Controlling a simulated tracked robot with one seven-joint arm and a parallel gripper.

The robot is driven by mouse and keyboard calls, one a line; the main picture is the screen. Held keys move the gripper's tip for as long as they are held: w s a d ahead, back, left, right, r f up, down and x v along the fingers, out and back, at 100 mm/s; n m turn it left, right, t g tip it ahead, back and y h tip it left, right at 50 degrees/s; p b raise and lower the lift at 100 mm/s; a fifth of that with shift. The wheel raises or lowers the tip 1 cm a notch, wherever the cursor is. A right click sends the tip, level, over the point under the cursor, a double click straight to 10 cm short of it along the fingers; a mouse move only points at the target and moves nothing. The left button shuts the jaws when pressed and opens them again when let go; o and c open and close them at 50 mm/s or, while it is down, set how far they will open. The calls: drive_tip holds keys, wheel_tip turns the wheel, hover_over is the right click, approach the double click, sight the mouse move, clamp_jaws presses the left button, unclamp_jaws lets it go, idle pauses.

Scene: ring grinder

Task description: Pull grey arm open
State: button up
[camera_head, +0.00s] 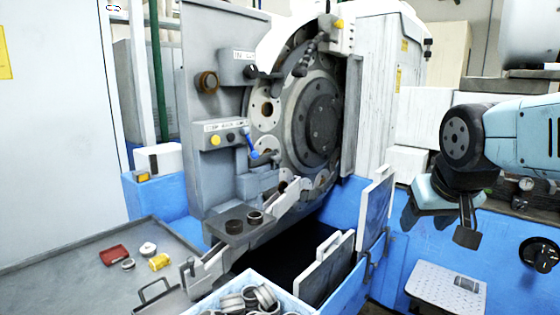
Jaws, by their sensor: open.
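The ring grinder has a large round grey chuck (318,125) in its open front. A dark grey curved arm (305,58) lies across the upper part of the chuck, and a light grey bar (283,200) slants below it. I cannot tell for sure which of these is the grey arm of the task. My gripper (438,226) is open and empty at the right, fingers pointing down. It is well to the right of the chuck and both grey parts, apart from them, beyond the white machine housing in the picture.
An upright white-grey panel (375,212) stands between the chuck and my gripper. A crate of metal rings (290,306) is at the bottom middle. A grey table (65,280) at lower left holds a red tray (114,254) and a yellow part (159,262).

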drive_tip(key=w+a+r+n+t+y, duration=0.1)
drive_tip(key=w+r+t, duration=0.1)
drive_tip(key=w, duration=0.9)
drive_tip(key=w+a+r+n+t, duration=0.1)
drive_tip(key=w+a+r+t, duration=0.15)
drive_tip(key=w, duration=0.85)
drive_tip(key=w+a+r+n+t+y, duration=0.1)
drive_tip(key=w+t, duration=0.2)
drive_tip(key=w, duration=0.9)
drive_tip(key=n+g+y, duration=0.3)
drive_tip(key=n+y, duration=0.4)
drive_tip(key=y, duration=0.6)
approach(281, 160)
drive_tip(key=x, duration=1.1)
drive_tip(key=shift+w+a, duration=0.25)
drive_tip(key=shift+c, duration=0.4)
clamp_jaws()
drive_tip(key=shift+d, duration=0.25)
